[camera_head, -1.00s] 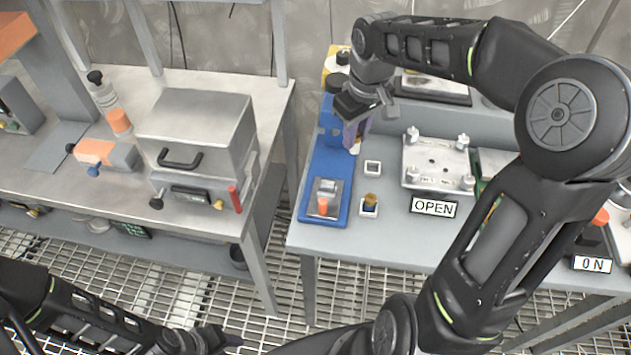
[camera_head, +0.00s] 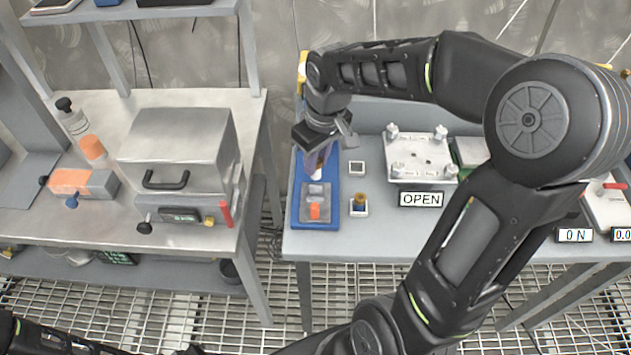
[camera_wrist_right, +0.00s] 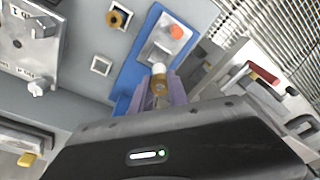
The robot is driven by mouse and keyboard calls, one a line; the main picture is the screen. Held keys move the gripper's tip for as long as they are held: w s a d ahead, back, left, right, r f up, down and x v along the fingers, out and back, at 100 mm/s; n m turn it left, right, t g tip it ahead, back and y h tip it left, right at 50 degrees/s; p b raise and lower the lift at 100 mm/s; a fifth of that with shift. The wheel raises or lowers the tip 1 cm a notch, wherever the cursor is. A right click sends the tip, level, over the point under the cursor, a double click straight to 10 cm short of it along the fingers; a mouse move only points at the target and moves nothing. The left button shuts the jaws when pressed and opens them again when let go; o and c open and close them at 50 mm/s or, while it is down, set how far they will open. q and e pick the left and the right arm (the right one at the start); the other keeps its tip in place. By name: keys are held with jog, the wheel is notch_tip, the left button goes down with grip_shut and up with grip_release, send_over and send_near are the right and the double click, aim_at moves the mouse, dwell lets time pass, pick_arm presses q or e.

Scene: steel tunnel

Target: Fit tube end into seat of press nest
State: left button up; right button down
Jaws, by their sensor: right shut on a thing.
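My right gripper (camera_head: 316,162) is shut on a small tube (camera_head: 313,172) with a pale end pointing down. In the right wrist view, the purple fingers of the gripper (camera_wrist_right: 160,92) hold the tube (camera_wrist_right: 158,70), which shows a white end and an amber-brown part. The press nest (camera_head: 314,203) is a grey block with an orange piece on a blue base (camera_head: 330,222). The nest (camera_wrist_right: 160,42) lies just beyond the tube end in the wrist view. I cannot tell whether they touch. My left arm shows at the bottom edge; its fingers are not clear.
An empty white square holder (camera_head: 356,168) and another with an amber piece (camera_head: 359,205) sit right of the blue base. A plate with posts (camera_head: 415,155) and an OPEN sign (camera_head: 421,199) stand farther right. A grey box machine (camera_head: 178,150) is on the left bench.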

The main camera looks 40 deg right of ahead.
aim_at(317, 177)
jog(key=shift+f, duration=1.25)
jog(key=shift+f, duration=0.1)
jog(key=shift+f, duration=1.8)
jog(key=shift+f, duration=0.15)
jog(key=c, duration=1.3)
grip_release()
jog(key=r, duration=0.4)
jog(key=s+r, duration=0.1)
jog(key=r, duration=0.7)
jog(key=shift+s+d+r, duration=0.1)
jog(key=shift+s+r, duration=0.05)
jog(key=shift+s, duration=0.25)
